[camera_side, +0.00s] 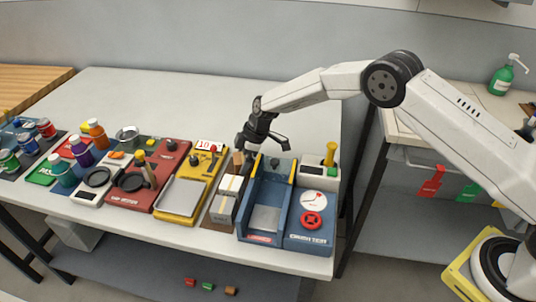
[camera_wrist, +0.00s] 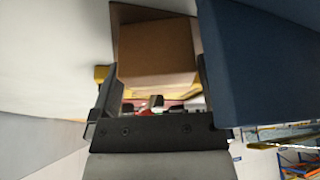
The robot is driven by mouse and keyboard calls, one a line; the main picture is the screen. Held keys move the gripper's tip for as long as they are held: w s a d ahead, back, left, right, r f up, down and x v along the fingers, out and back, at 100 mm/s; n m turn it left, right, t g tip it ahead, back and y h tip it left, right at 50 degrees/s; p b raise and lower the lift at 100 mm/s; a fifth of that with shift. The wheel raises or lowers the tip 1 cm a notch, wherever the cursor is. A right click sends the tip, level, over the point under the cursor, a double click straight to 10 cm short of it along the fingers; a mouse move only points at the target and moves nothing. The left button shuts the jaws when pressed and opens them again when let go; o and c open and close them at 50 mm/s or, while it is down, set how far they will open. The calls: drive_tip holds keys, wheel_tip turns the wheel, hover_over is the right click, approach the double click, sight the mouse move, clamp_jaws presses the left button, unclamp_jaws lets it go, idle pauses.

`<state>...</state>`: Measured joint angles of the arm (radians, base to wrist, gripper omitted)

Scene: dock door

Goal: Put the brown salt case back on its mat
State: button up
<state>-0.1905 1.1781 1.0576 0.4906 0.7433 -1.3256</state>
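The brown salt case (camera_wrist: 157,52) is a plain box between my two fingers in the wrist view. My gripper (camera_wrist: 160,88) has a finger against each side of it and appears shut on it. In the side view, my gripper (camera_side: 243,150) is low at the back of the row, and part of the brown case (camera_side: 238,158) shows just below it. A brown mat (camera_side: 217,222) shows under the pale cases (camera_side: 225,207) in front of the gripper. I cannot tell whether the brown case touches a surface beneath it.
A blue station (camera_side: 258,238) with tall side walls stands right beside the gripper; its wall (camera_wrist: 265,65) fills the right of the wrist view. A yellow tray station (camera_side: 180,198) stands to the left. The table behind the row is clear (camera_side: 190,105).

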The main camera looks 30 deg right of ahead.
drive_tip(key=shift+r, duration=0.15)
drive_tip(key=v, duration=1.2)
drive_tip(key=shift+s, duration=0.1)
idle(0.5)
drive_tip(key=shift+d, duration=0.1)
drive_tip(key=s+d+m+h, duration=0.1)
drive_tip(key=s+d+m, duration=0.3)
drive_tip(key=s, duration=0.6)
drive_tip(key=s+d+r+m+h, duration=0.1)
drive_tip(key=s+d+m, duration=0.3)
drive_tip(key=s, duration=0.6)
drive_tip(key=s+d+m+t+h, duration=0.1)
drive_tip(key=s+d+m, duration=0.4)
drive_tip(key=s, duration=0.5)
drive_tip(key=shift+s+r+m+h, duration=0.3)
drive_tip(key=shift+s+h, duration=0.1)
drive_tip(key=shift+h, duration=0.1)
